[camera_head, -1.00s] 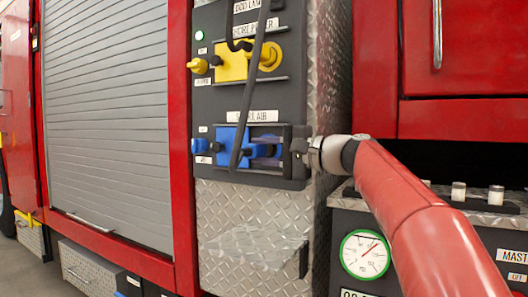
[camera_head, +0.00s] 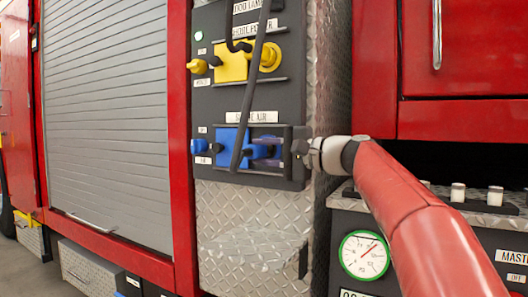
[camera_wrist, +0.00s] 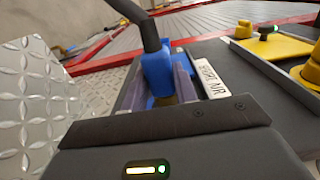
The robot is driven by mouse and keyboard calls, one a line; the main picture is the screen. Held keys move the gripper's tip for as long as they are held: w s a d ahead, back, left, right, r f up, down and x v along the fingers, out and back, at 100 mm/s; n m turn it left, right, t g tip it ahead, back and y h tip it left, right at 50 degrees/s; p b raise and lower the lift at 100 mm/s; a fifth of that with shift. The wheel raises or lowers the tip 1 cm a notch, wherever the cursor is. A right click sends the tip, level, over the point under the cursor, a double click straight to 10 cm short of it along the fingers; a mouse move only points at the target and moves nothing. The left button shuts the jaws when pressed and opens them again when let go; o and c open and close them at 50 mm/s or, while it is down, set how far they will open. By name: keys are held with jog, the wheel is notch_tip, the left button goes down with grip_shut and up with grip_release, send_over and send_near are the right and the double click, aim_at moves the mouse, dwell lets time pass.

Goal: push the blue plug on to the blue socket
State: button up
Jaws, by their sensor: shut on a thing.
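The blue plug (camera_head: 259,151) is at the right of the blue socket block (camera_head: 228,137) on the dark panel. My gripper (camera_head: 268,147) reaches in from the right, shut on the plug. In the wrist view, blue plastic (camera_wrist: 157,72) sits between the two dark purple fingers (camera_wrist: 158,88), with a black hose rising from it. The fingers hide much of the plug. The plug and socket look close together or touching; I cannot tell whether the plug is seated.
A black hose (camera_head: 252,85) hangs across the front of the blue block. A yellow socket block (camera_head: 231,66) and yellow plug (camera_head: 269,57) are above. A blue knob (camera_head: 199,146) is at the left. A diamond-plate step (camera_head: 252,247) juts out below. A gauge (camera_head: 364,255) is at lower right.

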jog(key=shift+w, duration=0.1)
jog(key=o, duration=1)
jog(key=shift+d, duration=0.1)
jog(key=v, duration=0.7)
jog(key=s+a+f+n+g+h+p, duration=0.1)
jog(key=s+a+f+g+h+p, duration=0.2)
jog(key=s+f+h, duration=0.65)
jog(key=s+d+f+n+h+p, duration=0.1)
jog(key=s+d+f+n, duration=0.1)
jog(key=s+f, duration=0.4)
jog(key=s+d+f+n+h+p, duration=0.1)
jog(key=s+d+f+h, duration=0.1)
jog(key=s+f, duration=0.5)
jog(key=s+d+f+n+g+h+p, duration=0.1)
jog(key=s+d+f+n+h, duration=0.1)
jog(key=s+f, duration=0.4)
jog(key=shift+s+d+f+n+h, duration=0.1)
jog(key=shift+d+f, duration=0.05)
jog(key=shift+f, duration=0.55)
jog(key=shift+s+d+f+n+h, duration=0.1)
jog(key=shift+d+f, duration=0.05)
jog(key=shift+f, duration=0.55)
jog(key=shift+s+d+f+n+h, duration=0.1)
jog(key=shift+s+d+f, duration=0.05)
jog(key=shift+f, duration=0.55)
